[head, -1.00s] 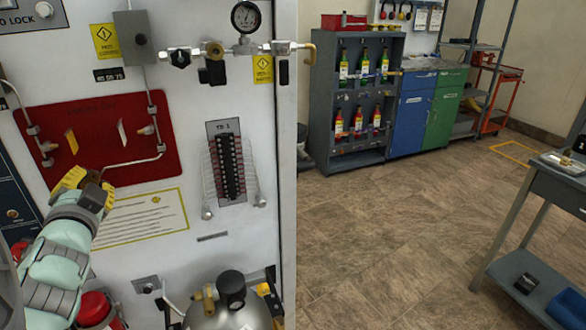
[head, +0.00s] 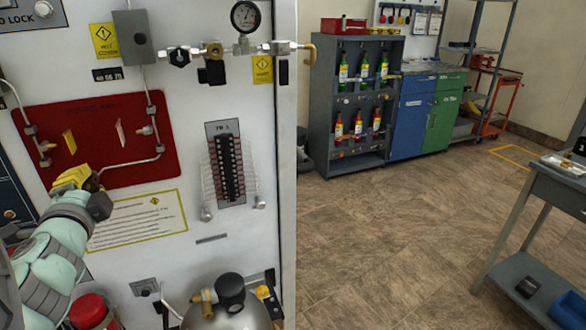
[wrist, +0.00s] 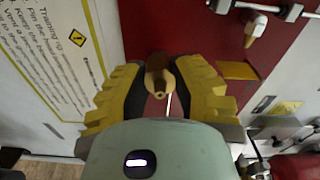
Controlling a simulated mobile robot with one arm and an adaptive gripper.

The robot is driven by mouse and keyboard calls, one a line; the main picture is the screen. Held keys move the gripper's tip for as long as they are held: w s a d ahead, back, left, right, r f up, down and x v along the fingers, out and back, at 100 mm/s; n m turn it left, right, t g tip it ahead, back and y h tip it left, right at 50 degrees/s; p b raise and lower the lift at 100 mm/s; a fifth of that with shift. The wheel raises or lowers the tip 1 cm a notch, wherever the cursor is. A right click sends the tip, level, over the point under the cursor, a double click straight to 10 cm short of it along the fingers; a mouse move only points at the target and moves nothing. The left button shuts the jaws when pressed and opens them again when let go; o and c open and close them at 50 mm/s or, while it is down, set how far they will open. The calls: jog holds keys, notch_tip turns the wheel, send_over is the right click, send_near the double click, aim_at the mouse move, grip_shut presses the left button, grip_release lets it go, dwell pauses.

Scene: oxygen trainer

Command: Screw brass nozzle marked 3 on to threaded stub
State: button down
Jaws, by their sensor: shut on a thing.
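In the head view my gripper (head: 85,185) is at the lower left, in front of the lower edge of a red panel (head: 110,108). In the wrist view its yellow fingers (wrist: 158,85) are shut on a small brass nozzle (wrist: 156,78), with a dark opening visible. No number can be read on it. Brass-tipped fittings on pipe ends sit at the panel's right side (head: 147,130) and left side (head: 46,148). One fitting also shows at the top of the wrist view (wrist: 254,27). I cannot tell which is the threaded stub. The nozzle looks apart from these fittings.
A white instruction sign (head: 138,222) is right of and below my gripper. A metal cylinder (head: 225,316) with a brass valve stands at the bottom. A gauge (head: 245,17) and pipework run along the top.

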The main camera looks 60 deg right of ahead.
jog(key=shift+r+m+p, duration=0.1)
jog(key=shift+m+p, duration=0.25)
jog(key=shift+m, duration=0.45)
jog(key=shift+d+m+p, duration=0.1)
jog(key=shift+m+p, duration=0.3)
jog(key=c, duration=0.8)
grip_release()
